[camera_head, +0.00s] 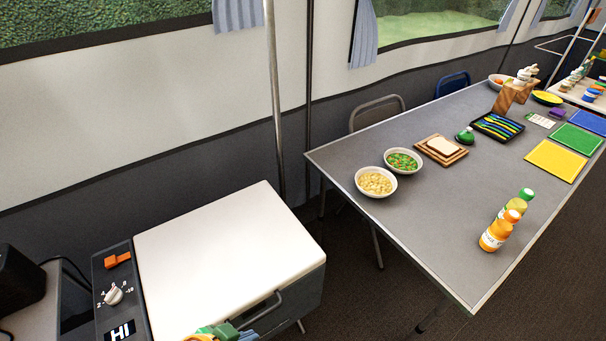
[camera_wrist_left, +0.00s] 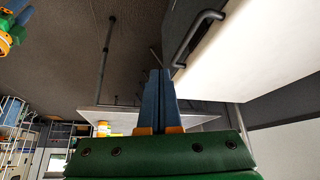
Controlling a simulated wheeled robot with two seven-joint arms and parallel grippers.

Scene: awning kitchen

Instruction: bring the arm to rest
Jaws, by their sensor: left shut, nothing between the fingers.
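My left gripper (camera_head: 246,335) shows only in part at the bottom edge of the head view, by the front side of the white-lidded appliance (camera_head: 225,245). In the left wrist view its two blue fingers (camera_wrist_left: 162,75) lie together, shut and empty, in front of the green palm. The appliance's dark handle (camera_wrist_left: 195,38) and pale lid (camera_wrist_left: 255,55) are close by in that view.
The appliance has a control panel (camera_head: 117,290) with an orange switch and a knob; its lid is down. A grey table (camera_head: 430,230) at the right bears bowls, bread on a board, two bottles and coloured mats. Dark floor lies between appliance and table. A pole (camera_head: 273,100) stands behind.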

